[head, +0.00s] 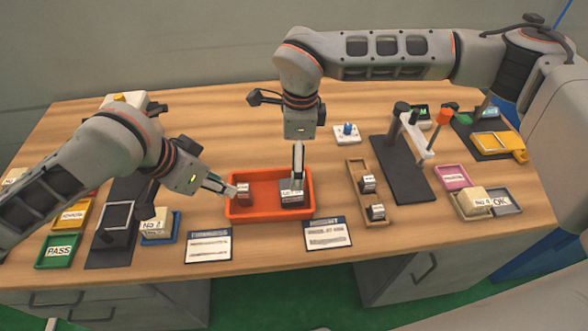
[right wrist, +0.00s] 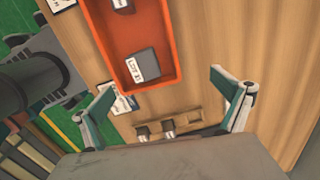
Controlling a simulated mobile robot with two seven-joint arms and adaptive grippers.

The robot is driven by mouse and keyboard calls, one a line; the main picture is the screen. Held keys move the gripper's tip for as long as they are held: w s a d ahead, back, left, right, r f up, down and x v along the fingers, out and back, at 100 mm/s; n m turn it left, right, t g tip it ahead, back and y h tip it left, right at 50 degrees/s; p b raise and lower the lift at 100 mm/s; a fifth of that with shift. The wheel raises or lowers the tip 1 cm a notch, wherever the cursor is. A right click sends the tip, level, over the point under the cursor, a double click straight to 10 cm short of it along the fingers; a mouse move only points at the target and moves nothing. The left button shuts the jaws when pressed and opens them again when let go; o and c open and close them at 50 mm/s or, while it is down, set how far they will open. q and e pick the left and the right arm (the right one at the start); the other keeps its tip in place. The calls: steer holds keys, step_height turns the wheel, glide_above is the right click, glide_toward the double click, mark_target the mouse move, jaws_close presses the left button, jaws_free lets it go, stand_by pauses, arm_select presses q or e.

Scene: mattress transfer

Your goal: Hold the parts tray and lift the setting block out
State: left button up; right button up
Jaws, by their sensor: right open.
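The orange-red parts tray (head: 268,214) sits on the wooden table, and it also shows in the right wrist view (right wrist: 98,45). A dark block with a white label (head: 292,198) lies in its right part; in the right wrist view the block (right wrist: 143,62) reads "LOT". A smaller dark labelled block (head: 243,189) is at the tray's left end. My left gripper (head: 228,188) is at the tray's left wall; whether its fingers are closed on it is unclear. My right gripper (head: 298,180) points down over the labelled block, open and empty, its fingers (right wrist: 162,80) spread wide.
A wooden holder (head: 362,200) with two small dark blocks stands right of the tray. Two label cards (head: 208,246) (head: 328,234) lie in front. A black stand (head: 400,170) is further right. A blue tray (head: 160,228) and a green PASS tray (head: 58,250) are at left.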

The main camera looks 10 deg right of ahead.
mark_target(294, 192)
steer(key=s+f, duration=0.2)
steer(key=shift+s+a+f+n+g, duration=0.2)
steer(key=shift+s+a+n+g, duration=0.1)
steer(key=shift+s+a, duration=0.1)
steer(key=shift+w+f, duration=0.1)
steer(key=shift+f, duration=3.45)
steer(key=c, duration=1)
